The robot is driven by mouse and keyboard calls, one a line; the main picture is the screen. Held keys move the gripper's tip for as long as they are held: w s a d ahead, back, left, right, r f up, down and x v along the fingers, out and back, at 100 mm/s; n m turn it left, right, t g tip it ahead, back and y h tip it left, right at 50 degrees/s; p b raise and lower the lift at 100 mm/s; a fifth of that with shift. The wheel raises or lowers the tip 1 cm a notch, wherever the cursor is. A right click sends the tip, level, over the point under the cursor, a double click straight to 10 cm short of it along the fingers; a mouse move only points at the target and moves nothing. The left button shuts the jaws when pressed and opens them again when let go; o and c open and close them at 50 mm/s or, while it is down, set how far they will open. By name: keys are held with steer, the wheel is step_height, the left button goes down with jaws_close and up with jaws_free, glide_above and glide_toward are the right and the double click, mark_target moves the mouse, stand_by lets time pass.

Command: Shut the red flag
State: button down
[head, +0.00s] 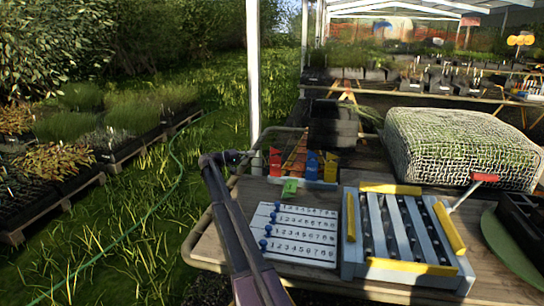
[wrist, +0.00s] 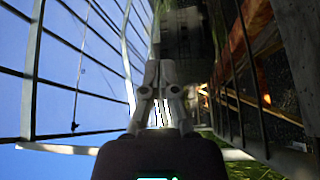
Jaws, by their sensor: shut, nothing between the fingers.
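The red flag (head: 484,177) sits at the upper end of a thin pale rod that slants up and out from the right side of a grey tube rack (head: 352,262). The rack has yellow bars along its edges and pale slanted strips across it. My gripper (head: 240,156) is at the left, above the table's back left edge, well apart from the flag and rack. In the wrist view, my gripper (wrist: 161,118) has its fingers together with nothing seen between them. The flag cannot be made out in the wrist view.
A white number board (head: 300,257) with blue knobs lies left of the rack. Red, blue and yellow pieces (head: 312,166) and a dark box (head: 333,125) stand behind. A mesh-covered block (head: 460,145) is close behind the flag. A green round-edged panel (head: 512,250) lies right of the rack.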

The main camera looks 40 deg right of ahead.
mark_target(276, 165)
steer(key=shift+d, duration=0.1)
steer(key=s+d, duration=0.6)
steer(key=shift+s+d, duration=0.3)
steer(key=shift+s, duration=0.05)
stand_by(0.6)
